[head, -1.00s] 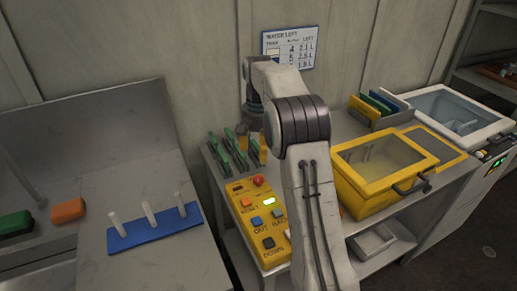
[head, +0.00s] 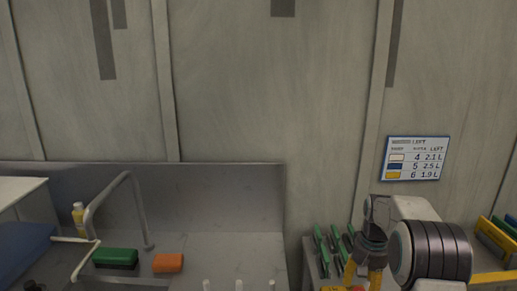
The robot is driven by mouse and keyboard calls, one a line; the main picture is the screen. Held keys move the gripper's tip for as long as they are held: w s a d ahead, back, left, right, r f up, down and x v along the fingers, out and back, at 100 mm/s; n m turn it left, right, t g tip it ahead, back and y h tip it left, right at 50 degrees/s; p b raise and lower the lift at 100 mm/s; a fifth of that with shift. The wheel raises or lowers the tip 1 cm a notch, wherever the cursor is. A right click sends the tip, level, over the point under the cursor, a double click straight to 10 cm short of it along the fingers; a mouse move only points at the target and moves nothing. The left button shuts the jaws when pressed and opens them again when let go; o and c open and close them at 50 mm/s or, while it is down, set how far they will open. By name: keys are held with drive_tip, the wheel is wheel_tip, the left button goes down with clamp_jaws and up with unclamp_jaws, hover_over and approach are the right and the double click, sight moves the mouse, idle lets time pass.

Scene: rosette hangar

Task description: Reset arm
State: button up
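My arm shows at the lower right, with a white link and a dark ribbed joint. My gripper (head: 371,250) hangs downward at its far end, dark, just above and in front of the rack of green-handled tools (head: 324,252). A yellow piece (head: 376,281) shows right below the gripper. I cannot tell whether the fingers touch it, and their opening does not show clearly.
A wall chart (head: 415,158) of litres left hangs behind the arm. A sink with a bent tap (head: 110,205) is at the left, with a green brush (head: 115,257) and an orange sponge (head: 168,263). White peg tips (head: 239,286) show at the bottom. Yellow dividers (head: 494,240) stand at the right.

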drive_tip(key=shift+n+g, duration=0.4)
drive_tip(key=shift+n, duration=0.1)
drive_tip(key=s, duration=0.2)
drive_tip(key=s+a, duration=0.1)
drive_tip(key=s, duration=0.2)
drive_tip(key=s+a, duration=0.1)
drive_tip(key=s, duration=0.1)
drive_tip(key=shift+s+f, duration=0.15)
drive_tip(key=shift+f, duration=0.1)
drive_tip(key=s+a+r+n+t, duration=0.1)
drive_tip(key=s+a+r, duration=0.2)
drive_tip(key=s, duration=0.4)
drive_tip(key=s+a+r+n+t, duration=0.1)
drive_tip(key=s+a+r+t, duration=0.1)
drive_tip(key=s+r, duration=0.2)
drive_tip(key=s+a+r+n+t, duration=0.1)
drive_tip(key=s+a+r+t, duration=0.1)
drive_tip(key=s, duration=0.8)
drive_tip(key=shift+s+a+r, duration=0.4)
drive_tip(key=shift+a+r, duration=0.4)
drive_tip(key=shift+r, duration=0.2)
